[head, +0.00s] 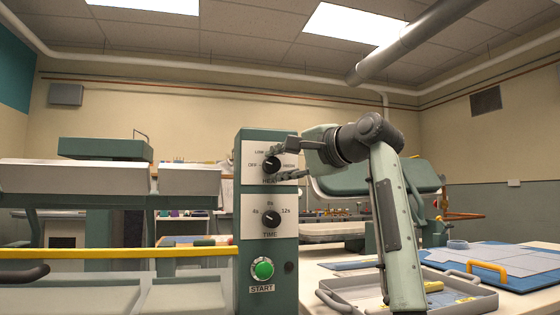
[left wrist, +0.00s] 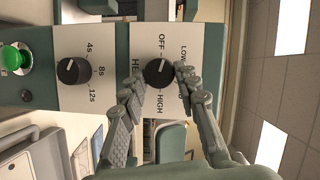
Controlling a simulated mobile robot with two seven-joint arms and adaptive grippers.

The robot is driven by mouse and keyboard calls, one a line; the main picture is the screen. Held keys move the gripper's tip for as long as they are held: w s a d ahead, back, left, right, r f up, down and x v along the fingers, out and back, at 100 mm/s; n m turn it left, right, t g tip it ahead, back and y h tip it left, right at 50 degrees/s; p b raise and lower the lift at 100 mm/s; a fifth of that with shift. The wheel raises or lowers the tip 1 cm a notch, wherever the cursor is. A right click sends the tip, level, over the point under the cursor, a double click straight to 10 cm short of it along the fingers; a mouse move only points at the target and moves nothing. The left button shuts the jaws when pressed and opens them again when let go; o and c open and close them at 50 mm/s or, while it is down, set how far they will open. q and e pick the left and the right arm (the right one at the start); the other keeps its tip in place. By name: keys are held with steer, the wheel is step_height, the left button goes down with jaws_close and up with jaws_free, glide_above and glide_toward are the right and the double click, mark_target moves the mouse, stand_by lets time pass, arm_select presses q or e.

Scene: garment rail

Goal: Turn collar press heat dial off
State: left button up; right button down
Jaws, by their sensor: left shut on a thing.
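The collar press control box (head: 250,228) is a green column with white label plates. Its upper black heat dial (head: 271,164) has OFF at the left, LOW above and HIGH at the right. In the left wrist view the dial (left wrist: 158,73) sits between the two fingers of my left gripper (left wrist: 159,77). The gripper, which also shows in the head view (head: 284,161), is shut on the dial. The dial's white pointer appears to be near the OFF mark. My right gripper is in neither view.
Below are the time dial (head: 270,218) and the green START button (head: 263,268). A yellow bar (head: 120,252) crosses in front of the press at the left. A grey tray (head: 478,303) and a blue board (head: 520,278) lie on the table at the right.

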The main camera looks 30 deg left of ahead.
arm_select(q)
steer(key=shift+r+n+h+p, duration=0.15)
steer(key=shift+n+h+p, duration=0.4)
steer(key=shift+n, duration=0.85)
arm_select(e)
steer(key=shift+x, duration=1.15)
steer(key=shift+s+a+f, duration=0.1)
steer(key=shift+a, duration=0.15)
arm_select(q)
steer(key=o, duration=1.2)
steer(key=shift+c, duration=0.2)
steer(key=v, duration=1.2)
steer(key=shift+s, duration=0.25)
steer(key=shift+a, duration=0.1)
